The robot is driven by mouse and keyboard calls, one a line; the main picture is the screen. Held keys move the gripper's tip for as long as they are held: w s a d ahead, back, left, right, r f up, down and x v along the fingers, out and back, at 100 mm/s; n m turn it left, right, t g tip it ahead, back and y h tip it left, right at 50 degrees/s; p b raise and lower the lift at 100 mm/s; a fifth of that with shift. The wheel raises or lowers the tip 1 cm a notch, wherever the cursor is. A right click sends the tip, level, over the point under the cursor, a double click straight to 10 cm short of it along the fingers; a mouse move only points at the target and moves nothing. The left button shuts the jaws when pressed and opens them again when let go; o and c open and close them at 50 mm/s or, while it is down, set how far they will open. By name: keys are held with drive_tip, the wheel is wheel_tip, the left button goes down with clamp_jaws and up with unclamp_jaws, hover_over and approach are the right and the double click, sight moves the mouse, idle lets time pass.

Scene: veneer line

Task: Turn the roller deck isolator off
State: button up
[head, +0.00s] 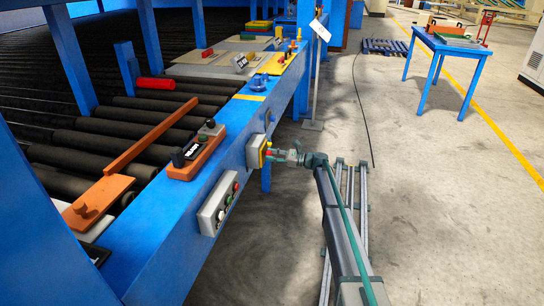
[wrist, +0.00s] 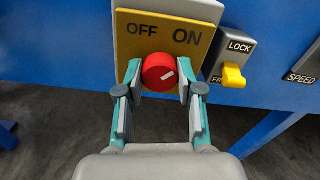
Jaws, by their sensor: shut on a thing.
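The roller deck isolator is a red round knob (wrist: 158,72) on a yellow plate (wrist: 194,58) marked OFF at the left and ON at the right. A white mark on the knob points right and slightly up, toward the ON side. In the head view the isolator box (head: 255,151) sits on the blue side of the roller deck. My gripper (wrist: 159,84) has one finger on each side of the knob and is shut on it. In the head view my gripper (head: 273,154) reaches the box from the right; the knob is largely hidden there.
A LOCK switch with a yellow lever (wrist: 233,76) is just right of the isolator, with a SPEED label (wrist: 302,78) beyond. A grey push-button box (head: 217,204) is nearer on the same blue beam.

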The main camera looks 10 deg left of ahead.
drive_tip(key=shift+n, duration=0.3)
drive_tip(key=shift+n+b, duration=6.65)
drive_tip(key=shift+n, duration=2.05)
drive_tip(key=o, duration=1.2)
drive_tip(key=shift+c, duration=0.2)
drive_tip(key=shift+d, duration=0.15)
